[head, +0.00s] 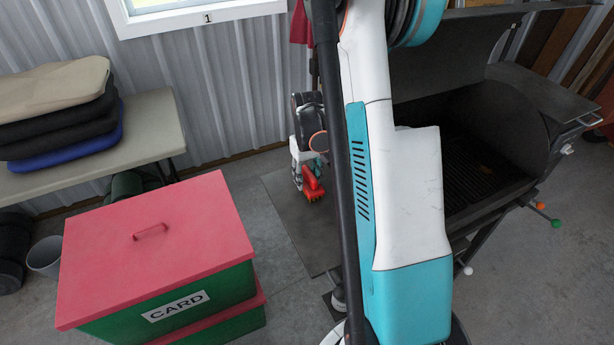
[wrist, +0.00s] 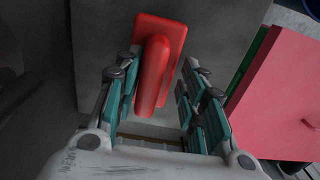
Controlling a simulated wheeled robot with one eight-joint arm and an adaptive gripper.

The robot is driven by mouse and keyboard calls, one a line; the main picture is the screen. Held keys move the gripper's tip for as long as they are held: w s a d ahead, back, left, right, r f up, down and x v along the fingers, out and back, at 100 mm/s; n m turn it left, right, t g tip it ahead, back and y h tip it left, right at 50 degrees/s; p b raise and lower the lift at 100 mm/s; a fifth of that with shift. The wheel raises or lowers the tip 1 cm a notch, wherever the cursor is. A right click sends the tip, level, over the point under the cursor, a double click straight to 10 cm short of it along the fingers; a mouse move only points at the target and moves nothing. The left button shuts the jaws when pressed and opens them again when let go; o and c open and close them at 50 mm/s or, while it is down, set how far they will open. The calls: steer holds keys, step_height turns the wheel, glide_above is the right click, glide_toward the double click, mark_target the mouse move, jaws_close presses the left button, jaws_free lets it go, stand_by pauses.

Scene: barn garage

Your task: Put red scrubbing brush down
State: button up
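The bristles look to be at the shelf surface; firm contact is hard to tell. My gripper (head: 307,162) points down around it. In the wrist view, the brush (wrist: 155,65) lies between the two fingers of my gripper (wrist: 160,62). The left finger is close against the brush or touching it. A gap shows between the brush handle and the right finger, so the gripper looks open. My arm hides part of the shelf.
A green box with a pink lid (head: 150,240) stands left of the shelf. The open grill (head: 490,150) is at right. Bare shelf shows around the brush.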

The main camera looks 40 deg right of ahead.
mark_target(307, 183)
step_height(307, 183, up, 12)
steer(key=p, duration=0.4)
steer(key=shift+r, duration=0.15)
stand_by(0.3)
steer(key=shift+r, duration=0.1)
